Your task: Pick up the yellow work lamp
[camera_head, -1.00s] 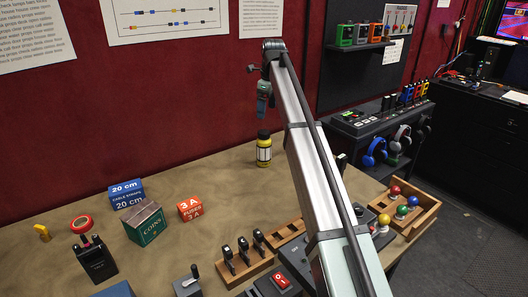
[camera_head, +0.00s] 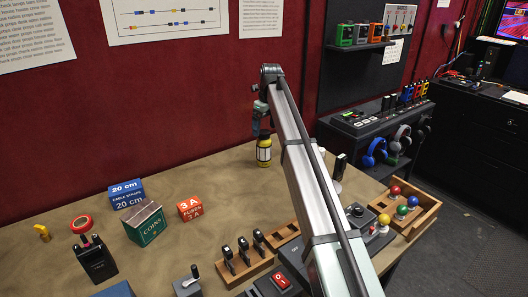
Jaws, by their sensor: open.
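A yellow cylinder with a black band and dark top, likely the work lamp (camera_head: 264,151), stands upright on the table near the red wall. My gripper (camera_head: 262,131) points down just above it and hides its top. The fingers look dark and small here; they are open, with nothing held. I cannot tell from this view whether they touch the lamp or are around its top.
A blue box (camera_head: 126,194), a green coin box (camera_head: 146,223) and a red fuse box (camera_head: 190,208) stand to the left. A small yellow object (camera_head: 41,232) lies further left. A wooden tray with coloured balls (camera_head: 426,216) is at the right.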

